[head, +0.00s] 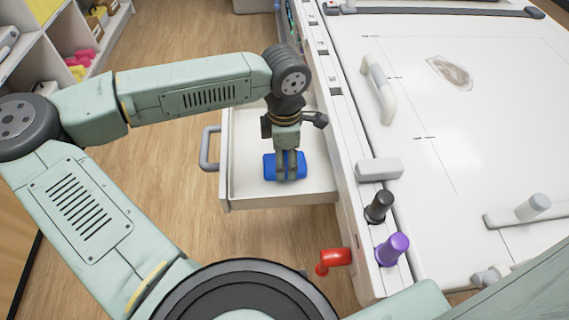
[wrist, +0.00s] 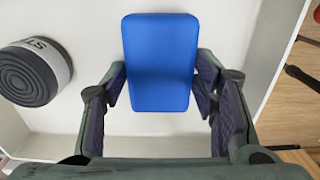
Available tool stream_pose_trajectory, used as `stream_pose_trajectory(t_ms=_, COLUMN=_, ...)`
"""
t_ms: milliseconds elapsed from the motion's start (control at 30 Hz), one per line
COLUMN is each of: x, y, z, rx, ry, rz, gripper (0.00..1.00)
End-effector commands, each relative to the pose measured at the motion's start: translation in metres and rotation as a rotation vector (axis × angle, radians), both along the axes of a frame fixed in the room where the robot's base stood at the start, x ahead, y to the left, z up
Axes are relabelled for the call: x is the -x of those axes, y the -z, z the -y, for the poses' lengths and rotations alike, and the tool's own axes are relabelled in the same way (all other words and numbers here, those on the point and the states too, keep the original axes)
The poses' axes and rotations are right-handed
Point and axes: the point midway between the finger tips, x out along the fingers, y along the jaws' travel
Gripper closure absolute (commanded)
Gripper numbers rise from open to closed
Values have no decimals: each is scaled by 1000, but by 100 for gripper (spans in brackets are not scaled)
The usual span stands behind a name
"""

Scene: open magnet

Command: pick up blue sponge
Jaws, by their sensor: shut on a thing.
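The blue sponge (wrist: 160,62) is a rounded block in the white drawer (head: 245,194). It also shows in the head view (head: 269,168), partly hidden behind my gripper (head: 290,176). In the wrist view my gripper (wrist: 161,90) has a finger on each side of the sponge, and the fingers are shut on it. I cannot tell whether the sponge touches the drawer floor.
A dark grey roll with a pale band (wrist: 35,73) lies in the drawer, left of the sponge. The drawer is pulled out and has a grey handle (head: 208,148). A white worktop (head: 470,130) stands to the right. A red tap-like part (head: 333,258) sticks out below.

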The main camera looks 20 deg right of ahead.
Motion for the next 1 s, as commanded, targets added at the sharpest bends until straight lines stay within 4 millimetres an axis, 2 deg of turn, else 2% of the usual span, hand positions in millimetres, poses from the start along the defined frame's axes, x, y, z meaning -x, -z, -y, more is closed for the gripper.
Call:
stream_pose_trajectory(t_ms=267, x=0, y=-1, z=0, rx=0, ry=0, rz=0, gripper=66)
stream_pose_trajectory(t_ms=367, x=-1, y=-6, z=0, rx=0, ry=-1, rz=3, gripper=66)
stream_pose_trajectory(t_ms=800, x=-1, y=-85, z=0, rx=1, ry=-1, rz=2, gripper=66)
stream_pose_trajectory(t_ms=1000, x=0, y=-100, z=0, rx=0, ry=0, rz=1, gripper=66)
